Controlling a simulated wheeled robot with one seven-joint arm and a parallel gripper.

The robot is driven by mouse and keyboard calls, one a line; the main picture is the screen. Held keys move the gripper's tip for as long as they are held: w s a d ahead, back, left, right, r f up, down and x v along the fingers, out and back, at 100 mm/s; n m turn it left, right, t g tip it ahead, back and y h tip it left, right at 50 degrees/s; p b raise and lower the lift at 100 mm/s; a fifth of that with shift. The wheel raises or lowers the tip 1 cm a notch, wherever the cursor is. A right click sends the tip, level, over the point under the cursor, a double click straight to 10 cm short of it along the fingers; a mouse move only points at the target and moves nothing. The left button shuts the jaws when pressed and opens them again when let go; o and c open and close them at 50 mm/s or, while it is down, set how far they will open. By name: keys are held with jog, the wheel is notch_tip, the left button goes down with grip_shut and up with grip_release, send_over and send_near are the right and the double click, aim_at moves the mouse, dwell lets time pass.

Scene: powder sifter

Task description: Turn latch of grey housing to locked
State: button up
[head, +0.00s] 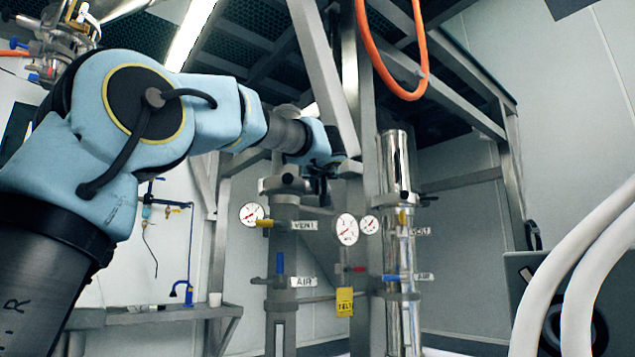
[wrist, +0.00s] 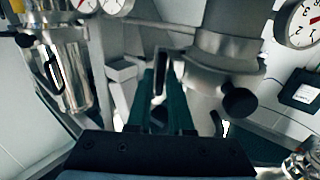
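The grey housing (head: 284,232) is an upright matt grey cylinder with VENT and AIR labels, in the middle of the head view. In the wrist view its grey body and collar (wrist: 222,62) fill the upper right, with a round black knob (wrist: 240,102). A slim upright grey piece, apparently the latch (wrist: 160,76), shows between the dark green fingers of my gripper (wrist: 166,72). The fingers are close together around it; whether they touch it is unclear. In the head view my gripper (head: 320,185) is by the housing's top, with its fingers hard to make out.
A shiny metal housing (head: 397,170) stands close on the right; in the wrist view it (wrist: 62,70) is on the left, with a black loop handle. Gauges (head: 346,229), valves and a yellow tag (head: 344,302) hang between them. A frame post (head: 362,120) stands close to the arm.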

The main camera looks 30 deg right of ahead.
grip_shut()
dwell(0.4)
jog(key=shift+s+d+f+m+p, duration=0.1)
jog(key=shift+m, duration=2.85)
jog(key=shift+d+f+m+p, duration=0.1)
jog(key=shift+m+p, duration=0.05)
jog(key=shift+m, duration=2.85)
jog(key=shift+s+d+f+m+p, duration=0.1)
jog(key=shift+m, duration=2.85)
jog(key=shift+o, duration=2.2)
grip_release()
